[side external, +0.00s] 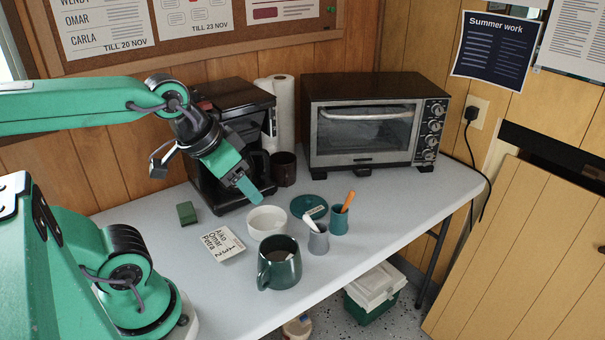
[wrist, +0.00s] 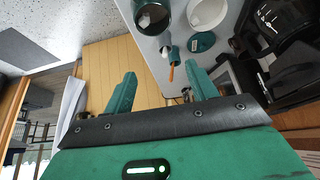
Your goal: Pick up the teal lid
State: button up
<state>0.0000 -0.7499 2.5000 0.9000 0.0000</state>
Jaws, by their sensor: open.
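The teal lid (side external: 299,205) lies flat on the table in the side view, behind two small cups and right of the white bowl (side external: 267,221). A pale strip shows on its top. In the wrist view the lid (wrist: 202,42) is near the upper middle, beyond my right finger, with nothing covering it. My gripper (side external: 250,191) is in the air above the table, left of and higher than the lid. Its fingers (wrist: 160,74) are apart with nothing between them in the wrist view, and it is not touching the lid.
A grey cup (side external: 318,242) with a white utensil and a teal cup (side external: 340,223) with an orange one stand close before the lid. A dark green mug (side external: 279,267) stands nearer. A coffee machine (side external: 205,100) and toaster oven (side external: 375,125) stand behind. Table is clear right of the cups.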

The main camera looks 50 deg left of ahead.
jog(key=shift+c, duration=1.3)
jog(key=shift+w, duration=0.15)
jog(key=g, duration=0.6)
send_over(309, 199)
notch_tip(309, 199, down, 15)
jog(key=shift+d+r, duration=0.1)
jog(key=shift+f, duration=3.95)
